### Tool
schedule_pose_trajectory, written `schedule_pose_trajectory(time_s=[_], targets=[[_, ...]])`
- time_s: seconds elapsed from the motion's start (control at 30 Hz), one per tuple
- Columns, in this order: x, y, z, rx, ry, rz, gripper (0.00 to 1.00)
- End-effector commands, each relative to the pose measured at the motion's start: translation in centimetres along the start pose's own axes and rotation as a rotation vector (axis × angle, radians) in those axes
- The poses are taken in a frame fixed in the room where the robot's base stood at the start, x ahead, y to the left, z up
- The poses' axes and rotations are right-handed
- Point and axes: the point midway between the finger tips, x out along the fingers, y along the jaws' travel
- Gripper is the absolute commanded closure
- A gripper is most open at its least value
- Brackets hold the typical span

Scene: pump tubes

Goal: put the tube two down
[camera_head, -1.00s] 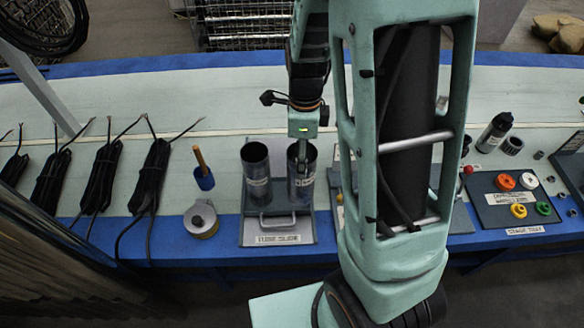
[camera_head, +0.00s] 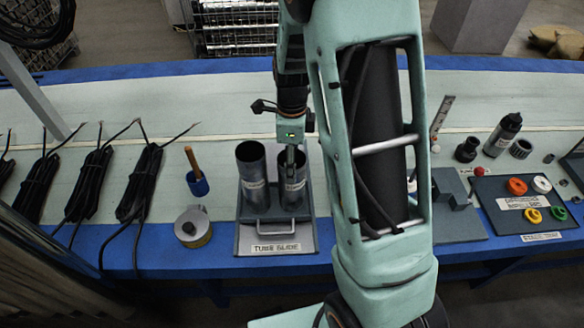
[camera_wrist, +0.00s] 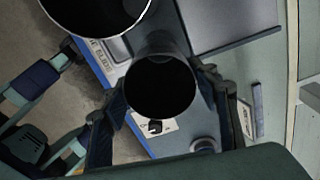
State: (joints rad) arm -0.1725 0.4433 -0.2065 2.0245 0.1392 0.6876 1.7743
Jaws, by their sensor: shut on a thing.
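Two dark grey tubes stand side by side at the tube slide (camera_head: 245,238), a grey fixture with a front handle and a label. The left tube (camera_head: 252,185) is upright in it. My gripper (camera_head: 290,160) points down at the right tube (camera_head: 294,190) and is shut on it. In the wrist view, the held tube's dark round mouth (camera_wrist: 160,88) lies between my fingers, and the other tube (camera_wrist: 95,12) is at the top left. The held tube looks upright; its base is hard to see, so I cannot tell whether it is fully seated.
A round tin (camera_head: 193,228) and a blue cup with a wooden handle (camera_head: 197,183) are left of the slide, with black cable bundles (camera_head: 140,185) beyond. A stage tray (camera_head: 500,215) with coloured rings and a black bottle (camera_head: 502,135) are on the right. The bench behind is mostly clear.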

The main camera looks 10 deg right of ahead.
Motion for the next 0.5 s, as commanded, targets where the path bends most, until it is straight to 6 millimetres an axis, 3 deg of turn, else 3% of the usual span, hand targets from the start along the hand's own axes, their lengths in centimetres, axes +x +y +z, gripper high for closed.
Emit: schedule_pose_trajectory(time_s=[0.43,0.47,0.5], targets=[[0.71,-0.04,0.01,0.000,-0.001,-0.001,0.80],[0.70,0.00,-0.01,0.000,0.000,0.000,0.43],[0.67,0.00,-0.01,0.000,0.000,0.000,0.39]])
